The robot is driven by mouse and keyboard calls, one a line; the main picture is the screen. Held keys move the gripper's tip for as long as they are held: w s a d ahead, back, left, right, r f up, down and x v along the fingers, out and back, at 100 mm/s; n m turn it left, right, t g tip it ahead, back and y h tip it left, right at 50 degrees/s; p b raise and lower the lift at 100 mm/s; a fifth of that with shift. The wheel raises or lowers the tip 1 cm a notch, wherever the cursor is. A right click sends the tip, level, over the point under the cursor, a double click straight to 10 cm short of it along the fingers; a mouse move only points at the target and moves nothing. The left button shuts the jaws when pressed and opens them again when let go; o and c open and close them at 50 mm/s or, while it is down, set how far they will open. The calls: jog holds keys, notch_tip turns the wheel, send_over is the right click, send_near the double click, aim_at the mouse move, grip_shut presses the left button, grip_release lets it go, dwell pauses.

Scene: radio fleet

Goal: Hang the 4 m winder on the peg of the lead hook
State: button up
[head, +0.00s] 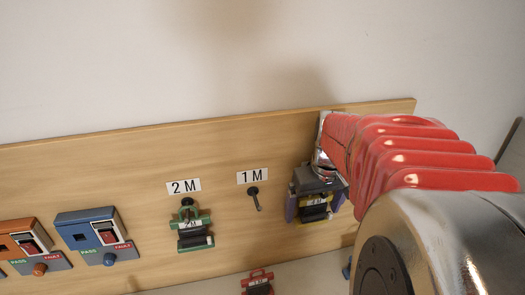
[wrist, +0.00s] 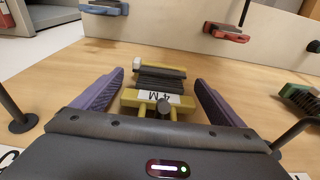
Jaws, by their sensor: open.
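The yellow 4 m winder (wrist: 160,76), wound with dark cord, is against the wooden board in the wrist view. Its "4 M" label reads upside down there. A dark round peg end (wrist: 163,107) shows at its crossbar, between two yellow prongs. My gripper (wrist: 165,82) is open, with one purple finger on each side of the winder and gaps visible to both. In the head view the winder (head: 316,213) shows below my gripper (head: 315,205), partly covered by it. I cannot tell which peg is the lead hook.
The 1 M peg (head: 254,198) is bare. A green winder (head: 194,235) hangs under the 2 M label. A red winder (head: 257,285) and a blue one (wrist: 104,8) are below the board. Another bare peg (wrist: 18,116) stands at the wrist view's left. Two switch boxes (head: 93,235) sit at left.

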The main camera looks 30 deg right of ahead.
jog(key=s+r, duration=0.1)
jog(key=r, duration=0.3)
jog(key=s+r, duration=0.1)
jog(key=r, duration=0.4)
jog(key=s+r, duration=0.1)
jog(key=r, duration=0.3)
jog(key=shift+s+a+r, duration=0.2)
jog(key=shift+a+r, duration=0.05)
jog(key=shift+a, duration=0.15)
